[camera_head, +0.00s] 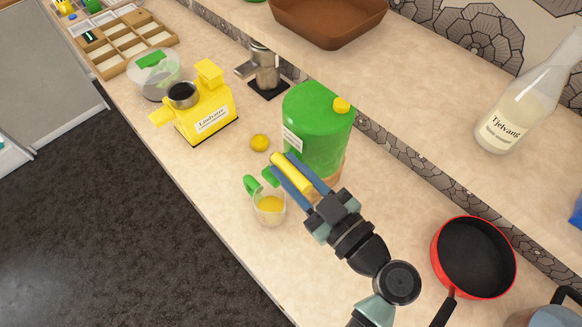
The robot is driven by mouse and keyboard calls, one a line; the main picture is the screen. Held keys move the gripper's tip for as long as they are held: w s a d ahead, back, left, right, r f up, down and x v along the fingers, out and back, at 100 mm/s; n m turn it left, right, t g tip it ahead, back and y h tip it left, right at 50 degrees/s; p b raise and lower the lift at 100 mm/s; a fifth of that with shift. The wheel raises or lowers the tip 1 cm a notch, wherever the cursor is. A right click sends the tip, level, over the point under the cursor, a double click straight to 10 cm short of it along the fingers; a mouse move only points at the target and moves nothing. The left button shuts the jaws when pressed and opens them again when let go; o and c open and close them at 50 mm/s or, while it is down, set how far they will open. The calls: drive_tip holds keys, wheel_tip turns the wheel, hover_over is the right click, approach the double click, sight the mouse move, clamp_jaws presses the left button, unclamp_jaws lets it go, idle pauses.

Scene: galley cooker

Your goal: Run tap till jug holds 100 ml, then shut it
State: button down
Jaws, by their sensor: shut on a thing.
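A green drink dispenser (312,125) with a yellow cap stands on a wooden base on the counter. Its yellow tap handle (293,173) lies between the blue fingers of my gripper (291,171), which is shut on it. A small green spout part (270,177) shows just left of the fingers. A clear jug (268,214) with yellow liquid in its lower part stands upright below the tap. A green part at its upper left looks like its handle. The jug's scale marks cannot be read, and no stream is clearly visible.
A lemon (260,142) lies left of the dispenser. A red pan (434,252) and a labelled bottle (511,116) are to the right. Counter near the jug's front edge is clear.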

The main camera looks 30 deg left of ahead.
idle(0.8)
drive_tip(key=t, duration=0.1)
drive_tip(key=m+h+b, duration=0.1)
drive_tip(key=t+b, duration=0.1)
drive_tip(key=shift+s+a+f+m+t, duration=0.2)
drive_tip(key=shift+s+a+m+t, duration=0.1)
drive_tip(key=shift+s+m, duration=0.1)
drive_tip(key=shift+r+m+t+h+b, duration=0.2)
drive_tip(key=shift+m+t+h+b, duration=0.15)
drive_tip(key=shift+m+t+h, duration=0.2)
drive_tip(key=c, duration=0.7)
unclamp_jaws()
drive_tip(key=shift+d, duration=0.1)
